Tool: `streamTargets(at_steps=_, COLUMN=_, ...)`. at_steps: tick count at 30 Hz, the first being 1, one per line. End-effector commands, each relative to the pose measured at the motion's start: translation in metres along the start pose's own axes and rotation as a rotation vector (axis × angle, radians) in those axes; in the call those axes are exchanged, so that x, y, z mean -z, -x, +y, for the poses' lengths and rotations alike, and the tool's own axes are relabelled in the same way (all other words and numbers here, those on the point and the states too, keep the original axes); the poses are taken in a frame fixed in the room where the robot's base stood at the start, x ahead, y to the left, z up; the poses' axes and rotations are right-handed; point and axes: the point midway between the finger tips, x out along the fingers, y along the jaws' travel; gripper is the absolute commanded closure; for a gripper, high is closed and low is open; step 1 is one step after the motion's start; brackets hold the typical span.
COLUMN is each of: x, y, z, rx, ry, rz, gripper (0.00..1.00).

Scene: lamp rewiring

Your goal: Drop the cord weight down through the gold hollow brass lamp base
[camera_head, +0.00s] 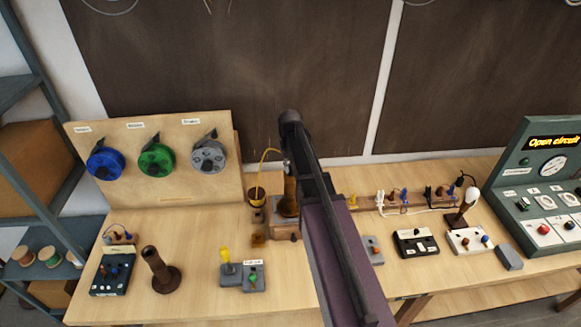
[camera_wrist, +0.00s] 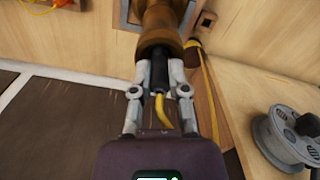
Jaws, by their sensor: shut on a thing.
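The gold hollow brass lamp base (camera_wrist: 160,18) fills the top middle of the wrist view. It also shows in the head view (camera_head: 290,198), upright on a wooden block and partly hidden by my arm. My gripper (camera_wrist: 160,72) is shut on the cord weight (camera_wrist: 160,68), a black cylinder with a yellow cord (camera_wrist: 162,112) coming from its near end. The weight's far end meets the base's rim in the picture; I cannot tell whether it is inside the opening. In the head view the cord (camera_head: 266,152) loops down left to a small cup (camera_head: 256,194).
A dark brown tube on a round foot (camera_head: 160,272) stands at the front left. A board with blue, green and grey reels (camera_head: 208,157) is behind. Switch boxes (camera_head: 415,243), a small bulb stand and a test panel (camera_head: 550,190) stand right. The front middle holds small blocks.

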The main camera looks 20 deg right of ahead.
Motion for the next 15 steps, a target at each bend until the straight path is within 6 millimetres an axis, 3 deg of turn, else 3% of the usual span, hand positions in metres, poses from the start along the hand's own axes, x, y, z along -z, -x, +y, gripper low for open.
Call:
streamTargets(at_steps=2, x=-0.0002, y=0.0001, z=0.001, rx=0.0, ry=-0.001, rz=0.0, gripper=1.0)
streamTargets(at_steps=3, x=-0.0002, y=0.0001, z=0.0011, rx=0.0, ry=-0.001, rz=0.0, gripper=0.73)
streamTargets(at_steps=6, x=-0.0001, y=0.0001, z=0.001, rx=0.0, ry=-0.001, rz=0.0, gripper=0.44)
streamTargets(at_steps=7, x=-0.0001, y=0.0001, z=0.001, rx=0.0, ry=-0.001, rz=0.0, gripper=0.39)
streamTargets(at_steps=15, x=-0.0002, y=0.0001, z=0.0009, rx=0.0, ry=-0.001, rz=0.0, gripper=0.39)
